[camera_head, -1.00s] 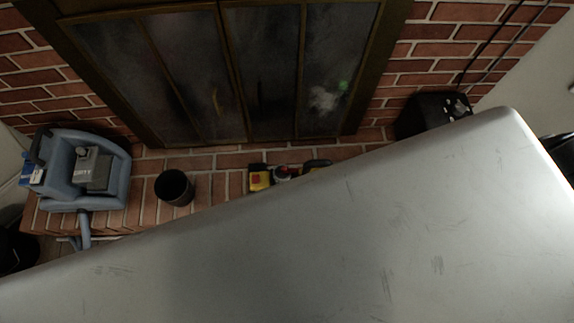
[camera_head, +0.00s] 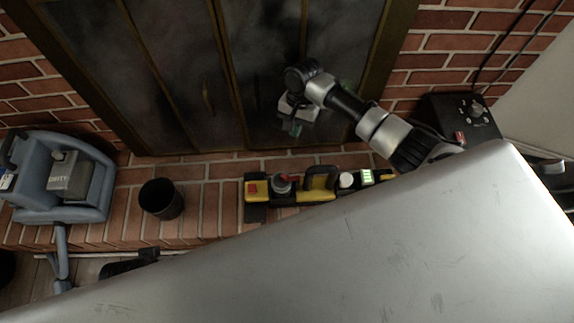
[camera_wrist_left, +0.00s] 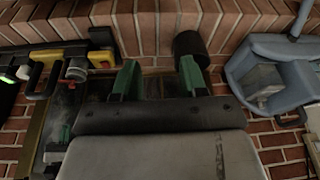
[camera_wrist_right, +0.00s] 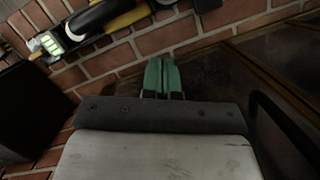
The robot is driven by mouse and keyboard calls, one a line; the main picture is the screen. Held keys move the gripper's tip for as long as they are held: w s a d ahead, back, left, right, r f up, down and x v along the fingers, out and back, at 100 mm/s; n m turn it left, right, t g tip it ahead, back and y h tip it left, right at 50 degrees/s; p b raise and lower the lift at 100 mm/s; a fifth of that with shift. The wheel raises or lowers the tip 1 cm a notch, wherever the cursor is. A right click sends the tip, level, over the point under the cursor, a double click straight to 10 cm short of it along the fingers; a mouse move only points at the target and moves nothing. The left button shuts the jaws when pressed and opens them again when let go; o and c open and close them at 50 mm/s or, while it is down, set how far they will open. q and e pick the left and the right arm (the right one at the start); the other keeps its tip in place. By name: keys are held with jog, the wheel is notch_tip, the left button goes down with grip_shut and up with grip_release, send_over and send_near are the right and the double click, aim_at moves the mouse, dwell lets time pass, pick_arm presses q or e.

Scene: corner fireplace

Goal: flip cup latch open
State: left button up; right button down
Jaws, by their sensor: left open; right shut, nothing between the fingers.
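A black cup (camera_head: 161,199) stands open end up on the brick hearth in the head view. It also shows in the left wrist view (camera_wrist_left: 190,43), beyond the right-hand fingertip. I cannot make out a latch on it. My left gripper (camera_wrist_left: 158,80) is open and empty, its green fingers wide apart. My right gripper (camera_head: 292,127) is in front of the fireplace doors, above and to the right of the cup. In the right wrist view its green fingers (camera_wrist_right: 163,77) are together with nothing between them.
A yellow and black device (camera_head: 318,194) with a handle, red button and green display lies on the hearth. A grey-blue machine (camera_head: 65,180) stands left, a black box (camera_head: 460,120) right. Glass fireplace doors (camera_head: 260,75) rise behind. My grey body surface fills the lower head view.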

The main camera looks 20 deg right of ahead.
jog(key=b, duration=0.4)
send_near(290, 177)
jog(key=w+f, duration=0.3)
jog(key=f, duration=0.1)
jog(key=shift+s+a+f, duration=0.3)
jog(key=shift+s+f, duration=0.05)
jog(key=shift+s, duration=0.15)
jog(key=shift+s+a+f, duration=0.3)
jog(key=shift+s, duration=0.15)
jog(key=shift+s+a+f, duration=0.1)
jog(key=shift+s+a, duration=0.25)
pick_arm(q)
jog(key=r+t, duration=0.1)
jog(key=w+r+t, duration=0.1)
jog(key=w+r, duration=0.1)
jog(key=r, duration=0.1)
jog(key=shift+d+t+h, duration=0.3)
jog(key=shift+d+t, duration=0.1)
